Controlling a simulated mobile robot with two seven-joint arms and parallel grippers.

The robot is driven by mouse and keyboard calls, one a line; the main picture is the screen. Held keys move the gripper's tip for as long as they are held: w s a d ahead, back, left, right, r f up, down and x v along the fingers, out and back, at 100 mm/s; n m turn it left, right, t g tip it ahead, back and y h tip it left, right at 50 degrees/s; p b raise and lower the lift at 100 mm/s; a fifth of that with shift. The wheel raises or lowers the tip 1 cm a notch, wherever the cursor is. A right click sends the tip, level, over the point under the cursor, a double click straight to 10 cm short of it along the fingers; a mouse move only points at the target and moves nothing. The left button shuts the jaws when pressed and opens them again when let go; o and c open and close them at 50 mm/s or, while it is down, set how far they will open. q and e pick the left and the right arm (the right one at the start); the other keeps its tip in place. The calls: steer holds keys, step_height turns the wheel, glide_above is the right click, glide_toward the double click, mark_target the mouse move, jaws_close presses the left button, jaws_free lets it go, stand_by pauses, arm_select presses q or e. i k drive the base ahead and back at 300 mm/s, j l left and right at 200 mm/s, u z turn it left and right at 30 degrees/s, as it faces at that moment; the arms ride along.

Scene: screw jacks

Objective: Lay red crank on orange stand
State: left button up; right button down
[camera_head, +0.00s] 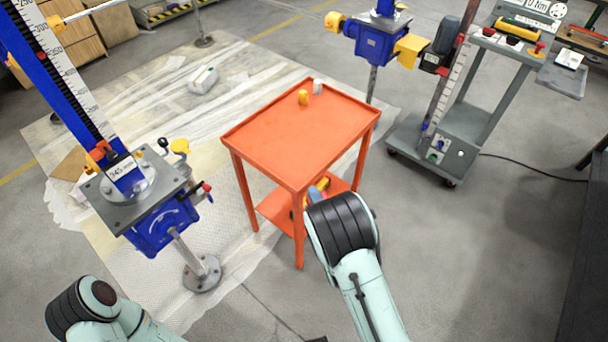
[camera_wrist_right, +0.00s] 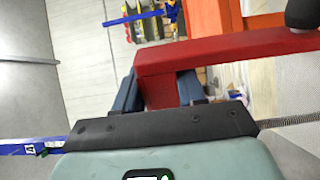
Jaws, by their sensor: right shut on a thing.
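The red crank (camera_wrist_right: 225,48) shows in the right wrist view as a thick red bar with a dark handle (camera_wrist_right: 302,14) at its right end. My right gripper (camera_wrist_right: 160,88) is shut on the bar's left end, with a dark blue finger on each side. The orange stand (camera_head: 275,145) is a table with a rimmed top and a lower shelf. An orange part of it shows behind the crank in the wrist view (camera_wrist_right: 208,20). In the head view my right forearm is at the stand's front right corner and hides the crank. My left gripper is out of the picture.
A blue screw jack (camera_head: 160,225) stands left, another (camera_head: 378,42) behind. A grey cart (camera_head: 465,125) is at right.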

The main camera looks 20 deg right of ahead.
mark_target(299, 127)
steer(key=l+u, duration=0.35)
steer(key=l, duration=0.45)
steer(key=l+u, duration=0.35)
steer(key=l, duration=0.45)
steer(key=l+u, duration=0.4)
steer(key=l, duration=1.25)
